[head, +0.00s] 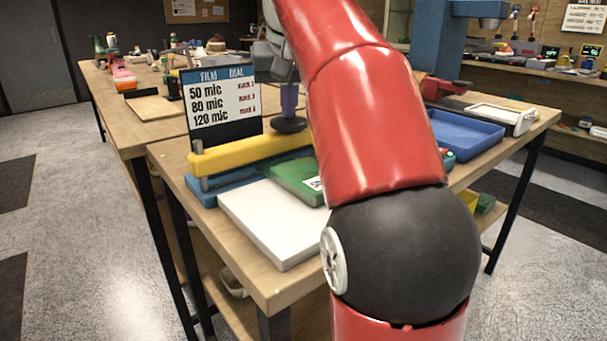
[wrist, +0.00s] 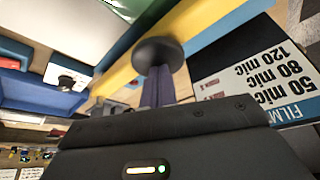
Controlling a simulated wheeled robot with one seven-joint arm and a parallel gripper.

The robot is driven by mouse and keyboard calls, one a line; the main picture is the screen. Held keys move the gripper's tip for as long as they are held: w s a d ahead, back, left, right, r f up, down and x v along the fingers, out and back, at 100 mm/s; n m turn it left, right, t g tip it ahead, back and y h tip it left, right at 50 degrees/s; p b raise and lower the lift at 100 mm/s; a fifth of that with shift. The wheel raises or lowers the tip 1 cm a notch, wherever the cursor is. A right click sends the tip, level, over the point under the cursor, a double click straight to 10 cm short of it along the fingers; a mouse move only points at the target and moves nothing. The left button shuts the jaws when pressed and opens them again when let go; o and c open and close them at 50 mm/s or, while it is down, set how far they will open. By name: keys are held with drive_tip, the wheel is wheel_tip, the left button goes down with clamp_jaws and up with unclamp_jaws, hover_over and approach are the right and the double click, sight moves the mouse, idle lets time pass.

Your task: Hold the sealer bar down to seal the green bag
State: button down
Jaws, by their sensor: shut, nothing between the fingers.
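The sealer has a yellow bar (head: 235,154) above a blue base (head: 207,192), with a round black knob (head: 289,125) on the bar. The green bag (head: 291,181) lies flat with its far edge at the bar, partly hidden by my arm. My gripper (head: 289,108) is shut and empty, its purple fingers pointing down at the knob's top. In the wrist view the fingertips (wrist: 158,72) meet the knob (wrist: 158,52) or sit very close to it. The yellow bar (wrist: 203,37) runs behind the knob there. I cannot tell whether the bar is fully pressed onto the bag.
A white platform (head: 272,228) sits in front of the sealer. A film dial sign (head: 222,104) stands behind the bar, close to my gripper. A blue tray (head: 462,134) is to the right, past my arm. Another cluttered table (head: 107,98) is at back left.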

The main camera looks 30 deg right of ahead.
drive_tip(key=shift+f+b, duration=0.8)
drive_tip(key=shift+f, duration=0.7)
idle(0.8)
wheel_tip(320, 180, up, 6)
drive_tip(key=p, duration=0.5)
drive_tip(key=shift+r, duration=1.2)
drive_tip(key=shift+s, duration=0.1)
